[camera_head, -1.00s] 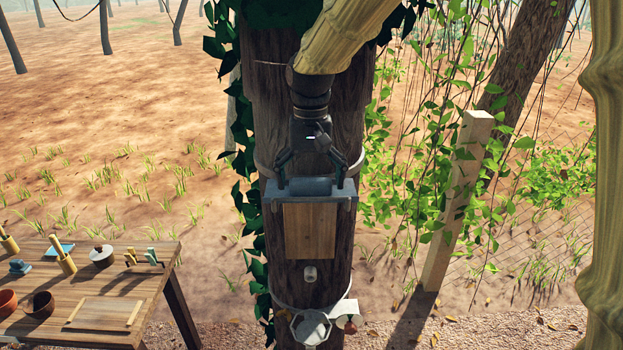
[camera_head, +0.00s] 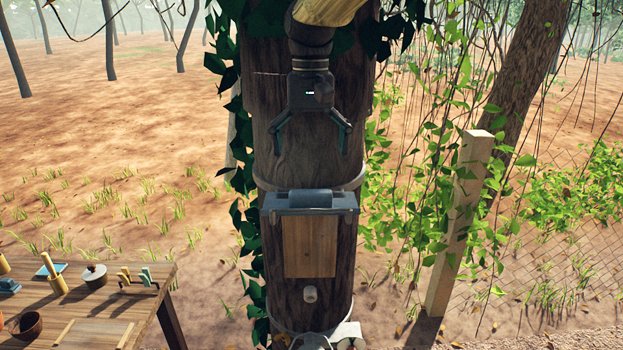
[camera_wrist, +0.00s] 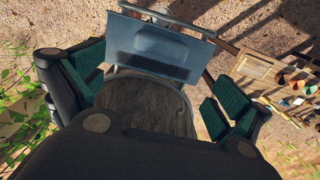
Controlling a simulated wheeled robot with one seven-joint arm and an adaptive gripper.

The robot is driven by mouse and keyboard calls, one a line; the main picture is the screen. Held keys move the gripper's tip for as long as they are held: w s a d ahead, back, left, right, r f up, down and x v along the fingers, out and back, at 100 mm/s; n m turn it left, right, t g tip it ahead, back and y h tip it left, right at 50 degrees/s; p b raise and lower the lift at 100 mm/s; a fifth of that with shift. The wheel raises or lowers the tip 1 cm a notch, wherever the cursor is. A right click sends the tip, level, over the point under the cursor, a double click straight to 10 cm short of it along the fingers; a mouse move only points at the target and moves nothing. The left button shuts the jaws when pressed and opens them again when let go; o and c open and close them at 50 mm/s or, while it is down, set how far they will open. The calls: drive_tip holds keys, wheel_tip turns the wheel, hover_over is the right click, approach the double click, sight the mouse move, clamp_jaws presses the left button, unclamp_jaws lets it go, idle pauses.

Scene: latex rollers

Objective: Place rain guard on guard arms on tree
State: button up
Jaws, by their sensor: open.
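The grey rain guard (camera_head: 310,199) lies across the front of the tree trunk (camera_head: 275,170), just above a wooden panel (camera_head: 310,247). It also shows in the wrist view (camera_wrist: 158,50) as a flat grey sheet with a raised middle. Grey bar ends show at both sides of it, probably the guard arms (camera_head: 356,207); most of their length is hidden under it. My gripper (camera_head: 311,148) is open and empty above the guard, clear of it. In the wrist view its green-padded fingers (camera_wrist: 150,95) are spread wide with the trunk between them.
A wooden table (camera_head: 140,310) at lower left holds bowls, a lidded pot (camera_head: 94,275) and small tools. A pale post (camera_head: 460,215) and hanging vines stand to the right. A cup-like fitting (camera_head: 325,337) is strapped low on the trunk.

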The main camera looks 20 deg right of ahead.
drive_tip(key=shift+r, duration=1.25)
